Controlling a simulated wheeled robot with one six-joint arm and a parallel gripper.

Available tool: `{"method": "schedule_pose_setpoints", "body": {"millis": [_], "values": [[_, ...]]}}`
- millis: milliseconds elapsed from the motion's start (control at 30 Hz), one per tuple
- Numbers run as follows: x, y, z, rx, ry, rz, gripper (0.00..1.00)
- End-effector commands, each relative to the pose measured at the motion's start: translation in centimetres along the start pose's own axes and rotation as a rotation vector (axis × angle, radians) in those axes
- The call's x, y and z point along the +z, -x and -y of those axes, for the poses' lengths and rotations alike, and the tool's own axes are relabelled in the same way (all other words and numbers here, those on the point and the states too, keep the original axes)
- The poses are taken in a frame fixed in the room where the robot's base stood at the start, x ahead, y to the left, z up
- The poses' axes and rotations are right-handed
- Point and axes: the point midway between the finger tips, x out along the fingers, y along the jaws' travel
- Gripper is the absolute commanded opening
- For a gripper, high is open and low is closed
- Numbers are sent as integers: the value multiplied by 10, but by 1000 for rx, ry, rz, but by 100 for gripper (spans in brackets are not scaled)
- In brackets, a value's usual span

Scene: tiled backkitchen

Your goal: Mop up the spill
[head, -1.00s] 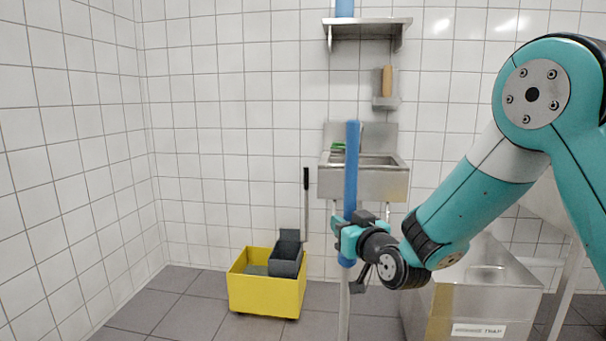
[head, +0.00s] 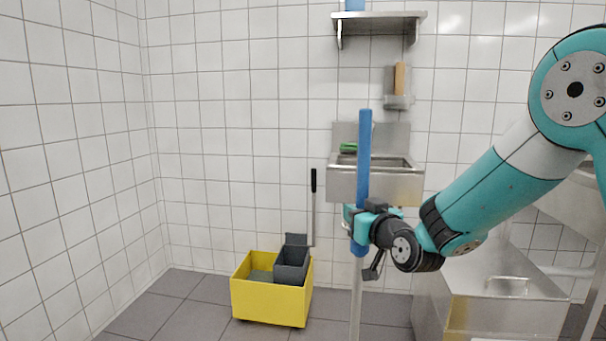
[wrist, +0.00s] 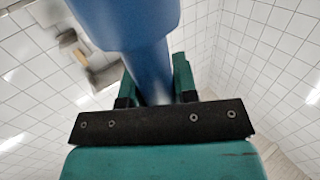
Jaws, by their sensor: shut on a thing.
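My gripper (head: 362,222) is shut on the blue grip of a mop handle (head: 364,150). The handle stands nearly upright, and its grey lower pole (head: 356,300) runs out of the bottom of the head view. In the wrist view the blue handle (wrist: 150,65) lies between the two teal fingers (wrist: 155,88). The mop's lower end is out of view. A yellow mop bucket (head: 270,303) with a dark wringer (head: 292,262) and lever stands on the floor to the left of the handle, apart from it. No spill shows in these frames.
A steel sink (head: 376,182) hangs on the back wall behind the handle, with a shelf (head: 378,18) above. A steel floor box (head: 505,290) stands at the right. Grey floor (head: 180,310) is clear left of the bucket.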

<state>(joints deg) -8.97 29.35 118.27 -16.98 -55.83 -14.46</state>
Motion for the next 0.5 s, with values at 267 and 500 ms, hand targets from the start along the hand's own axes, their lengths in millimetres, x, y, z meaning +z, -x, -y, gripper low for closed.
{"method": "schedule_pose_setpoints", "body": {"millis": [267, 500], "values": [[-44, 1, -3, 5, -2, -14, 0], [-67, 1, -1, 2, -3, -17, 0]]}}
